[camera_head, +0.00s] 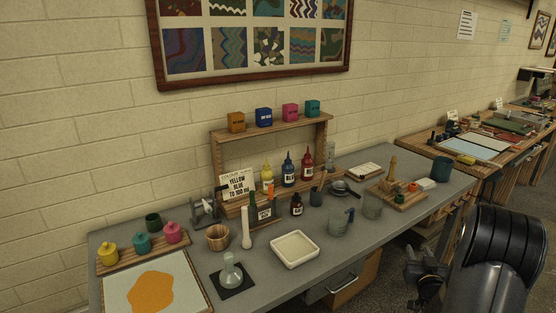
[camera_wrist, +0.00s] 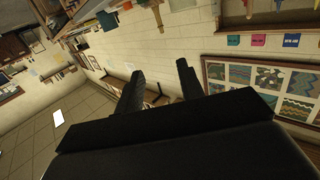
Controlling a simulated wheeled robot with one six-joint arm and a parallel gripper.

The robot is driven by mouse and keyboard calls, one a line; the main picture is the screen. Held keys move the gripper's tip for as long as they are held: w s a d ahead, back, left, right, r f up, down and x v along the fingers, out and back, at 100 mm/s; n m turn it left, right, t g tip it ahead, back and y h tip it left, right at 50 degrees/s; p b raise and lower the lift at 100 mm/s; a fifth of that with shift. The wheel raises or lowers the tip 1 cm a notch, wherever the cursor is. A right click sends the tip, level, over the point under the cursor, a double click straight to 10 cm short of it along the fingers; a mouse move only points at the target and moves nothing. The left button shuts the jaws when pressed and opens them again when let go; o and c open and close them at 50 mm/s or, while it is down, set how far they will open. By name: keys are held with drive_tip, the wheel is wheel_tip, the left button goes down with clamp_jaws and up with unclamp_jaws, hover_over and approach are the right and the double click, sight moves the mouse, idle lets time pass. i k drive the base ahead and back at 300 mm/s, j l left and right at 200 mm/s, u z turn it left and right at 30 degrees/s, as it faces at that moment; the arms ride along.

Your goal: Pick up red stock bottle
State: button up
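The red stock bottle (camera_head: 307,166) stands upright on the wooden shelf rack (camera_head: 325,150), at the right end of a row with a blue bottle (camera_head: 288,170) and a yellow bottle (camera_head: 267,172). My gripper (camera_head: 424,272) is at the lower right in the head view, in front of the bench and well apart from the bottle. In the wrist view its two dark fingers (camera_wrist: 159,75) stand apart with nothing between them.
A small dark bottle (camera_head: 297,205), a dark cup (camera_head: 316,196) and a pan (camera_head: 341,188) stand before the rack. A white tray (camera_head: 294,250), glass beakers (camera_head: 337,222) and a flask (camera_head: 231,272) are nearer the front. Coloured boxes (camera_head: 263,115) sit on the rack's top.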

sight(307, 165)
drive_tip(key=i+l+u, duration=0.4)
drive_tip(key=l, duration=0.15)
drive_tip(key=i+l+u, duration=0.2)
drive_tip(key=l, duration=0.15)
drive_tip(key=i+l+u, duration=0.2)
drive_tip(key=l, duration=0.15)
drive_tip(key=i+l+u, duration=0.2)
drive_tip(key=l, duration=0.15)
drive_tip(key=l+u, duration=0.2)
drive_tip(key=l, duration=0.2)
drive_tip(key=l+u, duration=0.3)
drive_tip(key=i+l+u, duration=0.1)
drive_tip(key=l+u, duration=0.25)
drive_tip(key=l, duration=0.25)
